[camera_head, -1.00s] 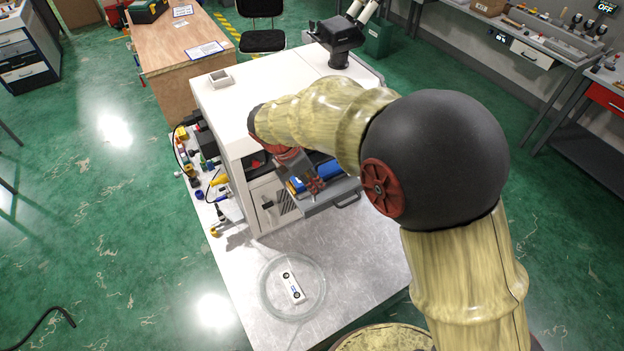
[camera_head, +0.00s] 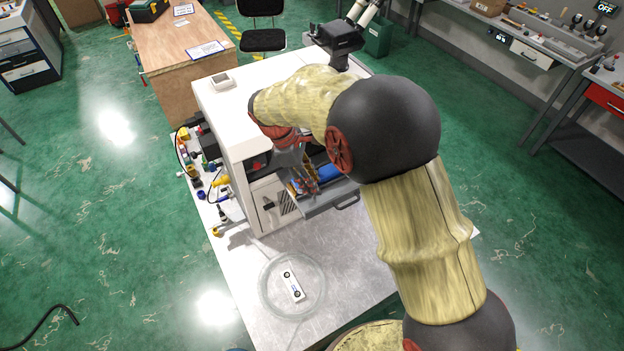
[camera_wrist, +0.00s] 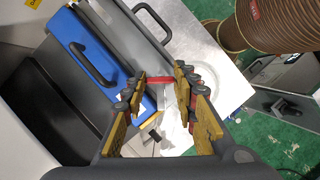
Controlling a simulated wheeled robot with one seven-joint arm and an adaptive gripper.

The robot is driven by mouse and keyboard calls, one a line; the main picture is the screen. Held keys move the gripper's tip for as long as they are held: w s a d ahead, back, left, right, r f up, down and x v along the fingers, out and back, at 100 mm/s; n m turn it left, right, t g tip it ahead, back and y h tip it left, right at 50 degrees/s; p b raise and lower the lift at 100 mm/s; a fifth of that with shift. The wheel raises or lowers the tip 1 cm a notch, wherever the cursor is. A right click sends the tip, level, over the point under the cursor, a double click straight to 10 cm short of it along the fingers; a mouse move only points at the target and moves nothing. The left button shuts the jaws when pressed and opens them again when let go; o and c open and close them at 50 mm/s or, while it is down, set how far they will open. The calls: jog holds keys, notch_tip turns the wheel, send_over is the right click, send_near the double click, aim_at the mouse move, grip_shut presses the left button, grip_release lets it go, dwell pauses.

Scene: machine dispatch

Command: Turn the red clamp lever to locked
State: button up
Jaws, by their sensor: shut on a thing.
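The red clamp lever (camera_wrist: 158,80) shows as a short red bar between my fingertips in the wrist view, beside a blue block (camera_wrist: 90,48) with a dark handle. My gripper (camera_wrist: 161,82) is shut on the lever, one finger on each side of it. In the head view my gripper (camera_head: 304,186) is inside the front opening of the white machine (camera_head: 236,130), over its pulled-out grey drawer (camera_head: 322,202). The blue block (camera_head: 329,172) is partly covered by my arm there. The lever's base and angle are hard to make out.
A round clear dish (camera_head: 266,303) with a small white part (camera_head: 292,285) stands on the table (camera_head: 235,280) before the machine. Bottles and tools line the machine's left side. A microscope (camera_head: 340,38) stands behind. The table front is otherwise mostly clear.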

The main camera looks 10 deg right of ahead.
jog(key=m+g+y, duration=0.1)
jog(key=m, duration=0.3)
jog(key=shift+w+d+m+p, duration=0.1)
jog(key=shift+w+m+p, duration=0.05)
jog(key=shift+m+p, duration=0.25)
jog(key=m, duration=0.2)
jog(key=m+g+y, duration=0.1)
jog(key=m, duration=0.2)
jog(key=shift+d+g+y, duration=0.1)
jog(key=shift+g+y, duration=0.2)
jog(key=shift+m, duration=0.3)
jog(key=o, duration=1.2)
jog(key=shift+c, duration=0.2)
jog(key=v, duration=1.2)
jog(key=shift+w, duration=0.15)
